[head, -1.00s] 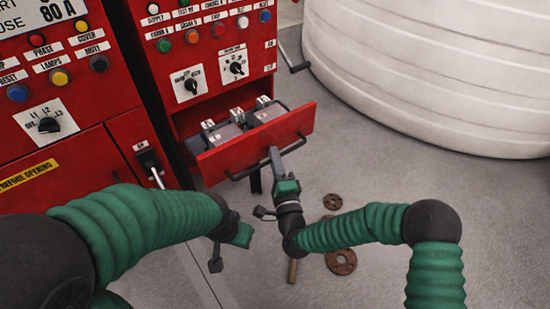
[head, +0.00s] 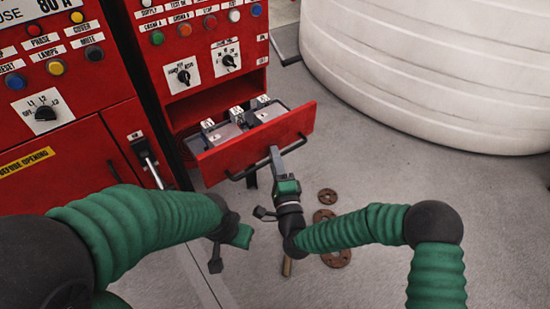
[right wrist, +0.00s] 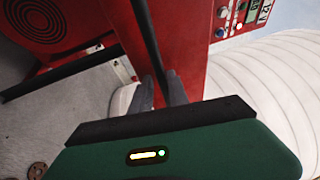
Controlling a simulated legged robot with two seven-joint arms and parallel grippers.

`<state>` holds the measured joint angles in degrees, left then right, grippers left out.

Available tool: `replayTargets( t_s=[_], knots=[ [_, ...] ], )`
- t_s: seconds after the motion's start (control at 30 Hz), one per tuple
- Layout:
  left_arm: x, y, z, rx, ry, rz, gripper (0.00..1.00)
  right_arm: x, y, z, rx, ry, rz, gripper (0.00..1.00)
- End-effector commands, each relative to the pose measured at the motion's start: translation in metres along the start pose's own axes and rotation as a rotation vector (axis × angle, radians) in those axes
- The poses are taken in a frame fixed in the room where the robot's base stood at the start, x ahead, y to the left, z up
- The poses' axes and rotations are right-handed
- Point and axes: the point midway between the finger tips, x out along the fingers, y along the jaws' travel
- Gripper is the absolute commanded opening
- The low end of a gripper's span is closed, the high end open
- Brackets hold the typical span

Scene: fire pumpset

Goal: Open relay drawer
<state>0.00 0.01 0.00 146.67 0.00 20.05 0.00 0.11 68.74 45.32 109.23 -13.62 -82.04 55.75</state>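The relay drawer (head: 230,158) is a red drawer in the right-hand red cabinet. It stands pulled partly out, with several grey relays (head: 228,132) inside. A black bar handle (head: 300,140) runs along its front and also shows in the right wrist view (right wrist: 146,35). My right gripper (head: 275,158) is at the middle of this handle. In the right wrist view its two fingers (right wrist: 160,92) lie close on both sides of the bar. My left gripper (head: 242,236) hangs low over the floor, away from the drawer, with its fingers hidden.
The left red cabinet (head: 75,160) has buttons, a rotary knob and a lever switch (head: 148,160). A large white ribbed tank (head: 420,70) stands at the right. Rusty discs (head: 337,258) lie on the grey floor. The floor right of the drawer is mostly open.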

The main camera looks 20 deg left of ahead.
Motion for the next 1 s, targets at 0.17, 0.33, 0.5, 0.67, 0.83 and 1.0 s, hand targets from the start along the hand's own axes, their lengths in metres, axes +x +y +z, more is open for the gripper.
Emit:
replayTargets(
  t_s=[0.17, 0.33, 0.5, 0.67, 0.83, 1.0],
  knots=[
    [0.0, 0.0, 0.0, 0.0, 0.0, 0.0, 0.0, 0.0, -0.002, 0.0, 0.0, 0.0, -0.003, 0.2],
    [-0.001, 0.0, 0.0, 0.0, 0.0, 0.0, 0.0, -0.006, -0.002, 0.0, -0.001, 0.0, -0.005, 0.2],
    [-0.005, 0.0, -0.001, 0.0, 0.0, 0.0, 0.0, -0.043, -0.002, 0.001, 0.001, -0.001, 0.0, 0.2],
    [-0.007, 0.0, -0.002, 0.0, 0.0, 0.0, 0.0, -0.091, 0.0, 0.001, 0.002, -0.001, 0.003, 0.2],
    [-0.008, 0.0, -0.002, 0.0, 0.0, 0.0, 0.0, -0.137, 0.001, 0.0, 0.002, 0.0, 0.003, 0.2],
    [-0.008, 0.0, -0.002, 0.0, 0.0, 0.0, 0.0, -0.163, 0.001, 0.0, 0.001, 0.0, 0.0, 0.2]
  ],
)
